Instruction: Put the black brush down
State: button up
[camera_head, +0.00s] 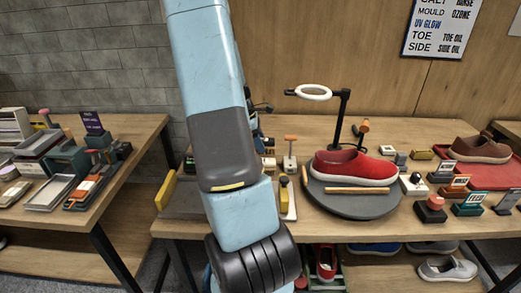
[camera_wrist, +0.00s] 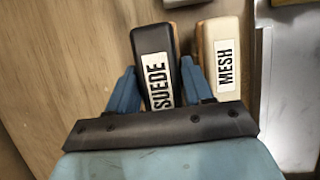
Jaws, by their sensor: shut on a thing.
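The black brush (camera_wrist: 153,52) has a white label reading SUEDE and sits between the two blue fingers of my gripper (camera_wrist: 159,68) in the wrist view. My gripper is shut on it. A cream brush (camera_wrist: 221,45) labelled MESH lies just to the right of it, close to the right finger. Wooden table surface (camera_wrist: 60,60) shows to the left. Whether the black brush touches the surface below cannot be told. In the head view my arm covers the gripper and the black brush.
A red sneaker (camera_head: 352,166) sits on a dark round turntable (camera_head: 350,204) with a wooden stick in front. A ring lamp (camera_head: 313,92) rises behind it. Small labelled stands (camera_head: 468,204) line the right side. Another table (camera_head: 60,215) with trays stands at left.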

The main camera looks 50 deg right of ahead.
jog(key=shift+w+d+f, duration=0.1)
jog(key=shift+d+f, duration=0.2)
jog(key=shift+f, duration=0.2)
notch_tip(320, 180, down, 3)
jog(key=shift+r, duration=0.15)
jog(key=o, duration=0.9)
jog(key=shift+o, duration=0.2)
